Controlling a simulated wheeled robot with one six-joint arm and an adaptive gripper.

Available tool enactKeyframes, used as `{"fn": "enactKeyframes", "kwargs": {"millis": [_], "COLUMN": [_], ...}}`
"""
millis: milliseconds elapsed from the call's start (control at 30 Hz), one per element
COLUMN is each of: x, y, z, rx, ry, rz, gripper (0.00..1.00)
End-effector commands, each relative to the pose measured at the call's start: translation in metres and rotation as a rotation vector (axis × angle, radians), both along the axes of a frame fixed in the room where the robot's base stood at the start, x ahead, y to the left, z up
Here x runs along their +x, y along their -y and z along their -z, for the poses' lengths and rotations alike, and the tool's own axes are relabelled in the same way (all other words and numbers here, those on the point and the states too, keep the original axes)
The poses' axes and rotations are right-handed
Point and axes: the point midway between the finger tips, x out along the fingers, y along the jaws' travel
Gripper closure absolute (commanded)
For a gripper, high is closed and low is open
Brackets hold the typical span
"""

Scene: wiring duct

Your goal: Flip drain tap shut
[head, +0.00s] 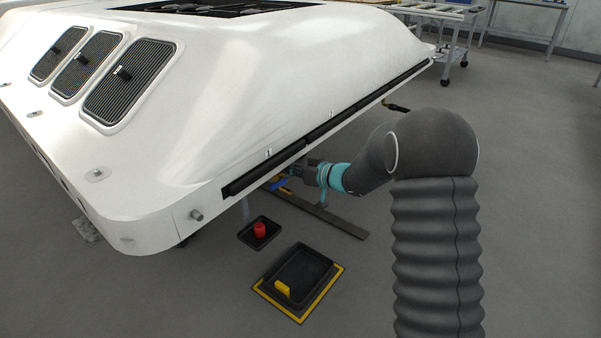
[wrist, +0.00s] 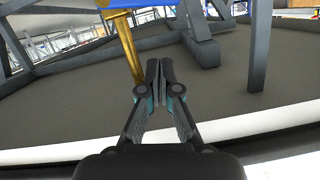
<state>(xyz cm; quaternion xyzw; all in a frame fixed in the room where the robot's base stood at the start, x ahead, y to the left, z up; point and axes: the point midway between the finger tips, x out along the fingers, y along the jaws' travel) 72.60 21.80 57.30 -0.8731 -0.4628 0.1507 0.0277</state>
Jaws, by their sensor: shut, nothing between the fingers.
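The drain tap has a blue lever (head: 279,184) under the lower edge of the white shell in the head view. In the wrist view a blue part (wrist: 122,4), likely that lever, lies across the top edge, cut off by the frame. A brass pipe (wrist: 128,47) runs down from it, slightly tilted. My gripper (wrist: 160,66) is shut and empty, its fingertips just right of the brass pipe in the picture. I cannot tell whether they touch it. In the head view my wrist reaches under the shell, and the fingertips are hard to make out.
The white shell (head: 240,95) overhangs the tap. Grey frame struts (wrist: 200,40) stand beyond the fingertips. Below on the floor are a small black tray with a red cup (head: 260,229) and a larger black tray (head: 318,268) on a yellow-edged mat. Floor to the right is open.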

Motion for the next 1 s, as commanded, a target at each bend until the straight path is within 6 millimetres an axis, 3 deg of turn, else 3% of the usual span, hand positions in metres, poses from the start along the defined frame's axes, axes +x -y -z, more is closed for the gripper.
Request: {"fn": "enactKeyframes", "kwargs": {"millis": [133, 400, 867, 1000], "x": [0.014, 0.007, 0.006, -0.001], "y": [-0.023, -0.023, -0.024, -0.04], "z": [0.008, 0.041, 0.045, 0.052], "rx": [0.0, -0.001, -0.001, -0.017], "ry": [-0.002, -0.002, 0.0, 0.023], "rz": [-0.002, 0.001, 0.0, -0.021], "gripper": [1.0, 1.0, 1.0, 1.0]}}
